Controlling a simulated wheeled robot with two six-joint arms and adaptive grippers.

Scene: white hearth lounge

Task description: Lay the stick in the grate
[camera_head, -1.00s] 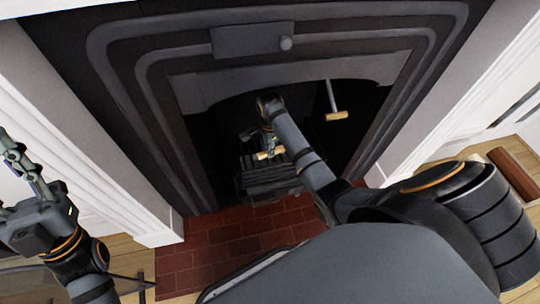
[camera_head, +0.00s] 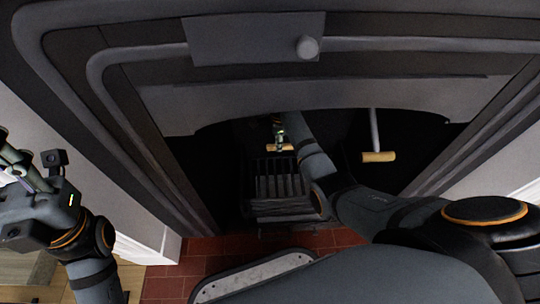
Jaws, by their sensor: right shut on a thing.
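The stick (camera_head: 271,147), a short pale wooden piece, is in my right gripper (camera_head: 279,142) inside the dark fireplace opening. The gripper is shut on it, and its fingers hide part of the stick. In the picture the stick lies just above the back edge of the grate (camera_head: 282,208), a dark barred basket low in the opening. I cannot tell whether the stick touches the grate. My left gripper (camera_head: 14,165) is at the left edge, far from the fireplace opening and partly cut off, so its jaws cannot be read.
A grey rod with a wooden crosspiece (camera_head: 378,157) stands in the opening to the right of the grate. The iron surround (camera_head: 160,110) frames the opening, with a round knob (camera_head: 307,48) above. Red hearth tiles (camera_head: 215,245) lie in front.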

